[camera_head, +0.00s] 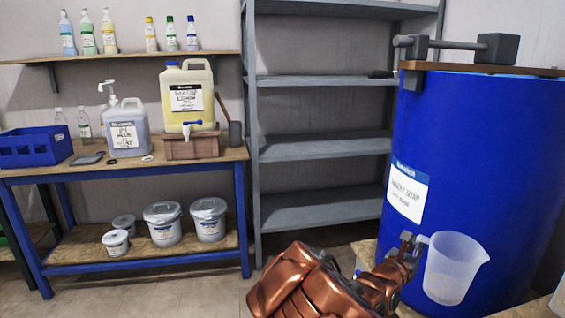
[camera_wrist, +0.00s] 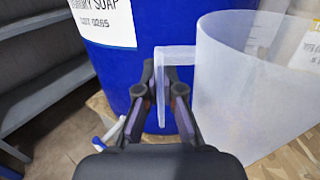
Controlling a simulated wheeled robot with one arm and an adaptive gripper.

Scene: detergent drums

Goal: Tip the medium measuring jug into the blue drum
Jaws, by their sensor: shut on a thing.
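A translucent white measuring jug (camera_head: 453,268) hangs upright from my gripper (camera_head: 412,243), in front of the blue drum's lower right side. My gripper is shut on the jug's handle; the wrist view shows the fingers (camera_wrist: 163,85) around the handle, with the jug body (camera_wrist: 245,95) to their right. The jug seems to have a little pale liquid at the bottom, but I cannot be sure. The large blue drum (camera_head: 480,130) stands at the right with a white label. A wooden board (camera_head: 490,69) lies on its top. The drum's opening is not visible.
A grey clamp-like bar (camera_head: 455,44) rests on the board. A grey shelf rack (camera_head: 318,147) stands behind. At the left, a workbench (camera_head: 205,160) holds a yellow jerrycan (camera_head: 188,98), a white-blue canister (camera_head: 126,128) and a blue crate (camera_head: 35,148). Lidded buckets (camera_head: 163,223) stand below.

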